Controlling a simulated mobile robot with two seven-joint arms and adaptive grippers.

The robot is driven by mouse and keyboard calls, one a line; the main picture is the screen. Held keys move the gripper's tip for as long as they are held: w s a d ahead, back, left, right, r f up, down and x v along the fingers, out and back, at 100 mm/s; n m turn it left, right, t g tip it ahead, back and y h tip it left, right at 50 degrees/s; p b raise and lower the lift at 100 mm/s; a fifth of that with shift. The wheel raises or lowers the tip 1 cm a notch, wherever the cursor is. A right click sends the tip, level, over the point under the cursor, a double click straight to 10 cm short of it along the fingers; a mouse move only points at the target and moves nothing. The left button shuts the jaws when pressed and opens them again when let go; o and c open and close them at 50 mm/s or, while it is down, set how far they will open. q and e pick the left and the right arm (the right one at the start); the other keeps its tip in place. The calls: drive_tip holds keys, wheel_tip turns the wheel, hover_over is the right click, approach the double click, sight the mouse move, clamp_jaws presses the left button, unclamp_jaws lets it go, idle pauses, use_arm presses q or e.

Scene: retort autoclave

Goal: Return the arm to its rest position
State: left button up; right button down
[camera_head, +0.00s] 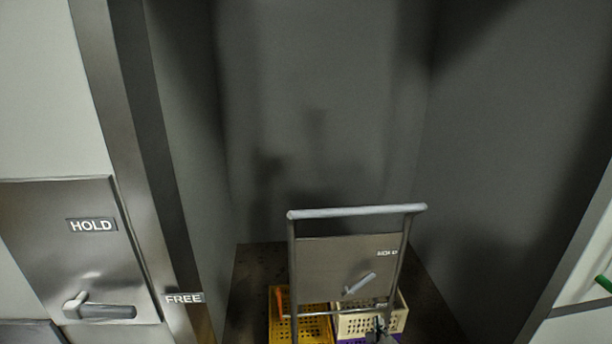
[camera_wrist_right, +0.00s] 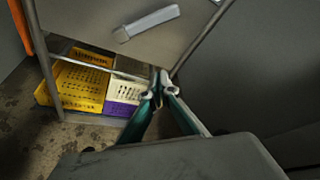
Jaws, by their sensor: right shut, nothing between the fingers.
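My right gripper (camera_head: 380,328) shows small at the bottom of the head view, in front of the cart's crates. In the right wrist view its two fingers (camera_wrist_right: 160,78) come together at the tips and are shut with nothing between them. The tips appear just below the grey panel of the wheeled-looking cart (camera_head: 345,268); I cannot tell whether they touch it. The panel, with its pale lever (camera_head: 359,284), also shows in the wrist view (camera_wrist_right: 100,20). My left gripper is not in view.
A yellow crate (camera_head: 312,330) and a cream crate (camera_head: 356,324) sit low in the cart, with purple below. The cart's top bar (camera_head: 357,211) stands inside a grey-walled recess. A HOLD/FREE lever plate (camera_head: 60,250) is at left; a green handle (camera_head: 604,283) is at right.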

drive_tip(key=s+a+f+m+g+y, duration=0.1)
drive_tip(key=s+a+f+m, duration=0.2)
drive_tip(key=s+m, duration=0.35)
drive_tip(key=s+a+f+m+g+y, duration=0.2)
drive_tip(key=s+a+m, duration=0.1)
drive_tip(key=s+m, duration=0.35)
drive_tip(key=s+a+f+m+g+y, duration=0.1)
drive_tip(key=s+a+f+m, duration=0.2)
drive_tip(key=s+m, duration=0.35)
drive_tip(key=s+d+r+m+y, duration=0.2)
drive_tip(key=s+r+m, duration=0.7)
drive_tip(key=m, duration=0.8)
drive_tip(key=shift+s+d+r+m+t, duration=0.35)
drive_tip(key=shift+s+d, duration=0.15)
drive_tip(key=shift+s, duration=0.55)
